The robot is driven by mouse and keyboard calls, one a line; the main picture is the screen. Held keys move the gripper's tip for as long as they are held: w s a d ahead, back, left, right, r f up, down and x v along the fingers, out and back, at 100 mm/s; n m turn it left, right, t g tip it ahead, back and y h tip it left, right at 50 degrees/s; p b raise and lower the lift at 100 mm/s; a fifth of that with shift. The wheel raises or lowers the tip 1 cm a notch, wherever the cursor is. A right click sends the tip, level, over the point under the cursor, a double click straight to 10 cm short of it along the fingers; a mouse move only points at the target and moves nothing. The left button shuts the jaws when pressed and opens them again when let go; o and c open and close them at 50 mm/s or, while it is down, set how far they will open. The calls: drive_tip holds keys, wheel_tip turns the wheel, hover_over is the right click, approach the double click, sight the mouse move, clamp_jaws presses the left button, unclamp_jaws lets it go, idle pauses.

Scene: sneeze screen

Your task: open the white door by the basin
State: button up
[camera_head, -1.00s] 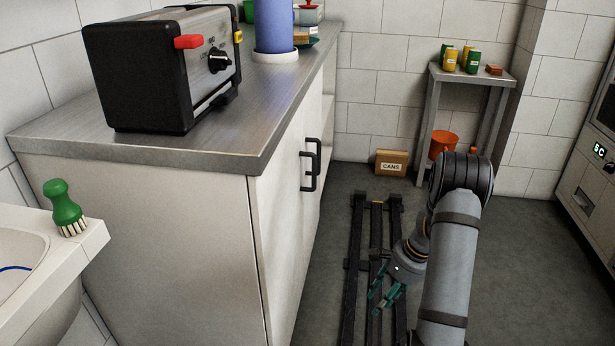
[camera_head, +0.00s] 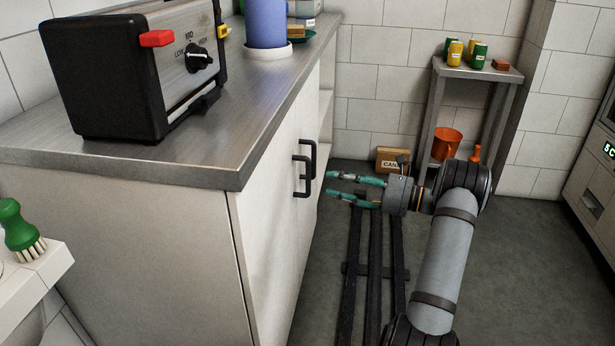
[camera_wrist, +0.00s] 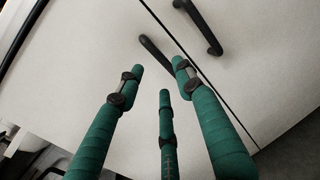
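The white door (camera_head: 270,220) nearest the basin (camera_head: 45,268) is the near door of the cabinet front, and it looks closed. Its black bar handle (camera_head: 297,180) is upright beside the far door's handle. My gripper (camera_head: 329,184) has green fingers, spread and empty, pointing left at the handles and apart from them. In the wrist view, the near door (camera_wrist: 85,60) and its handle (camera_wrist: 155,50) lie beyond the fingertips (camera_wrist: 158,75). A finger partly hides that handle. The far door's handle (camera_wrist: 203,28) is across the seam, outside the fingers.
A toaster (camera_head: 130,75) and a blue cylinder (camera_head: 266,25) stand on the metal counter (camera_head: 190,155). A green brush (camera_head: 20,230) sits on the basin's rim. Dark floor rails (camera_head: 375,270) run beside the cabinet. A small table (camera_head: 475,72) and a cans box (camera_head: 392,158) stand at the back.

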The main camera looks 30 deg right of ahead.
sight(310, 176)
drive_tip(key=b+x, duration=0.1)
drive_tip(key=x, duration=0.7)
drive_tip(key=shift+w+a+b, duration=0.25)
drive_tip(key=shift+b, duration=0.1)
drive_tip(key=shift+c, duration=0.4)
drive_tip(key=c, duration=0.7)
clamp_jaws()
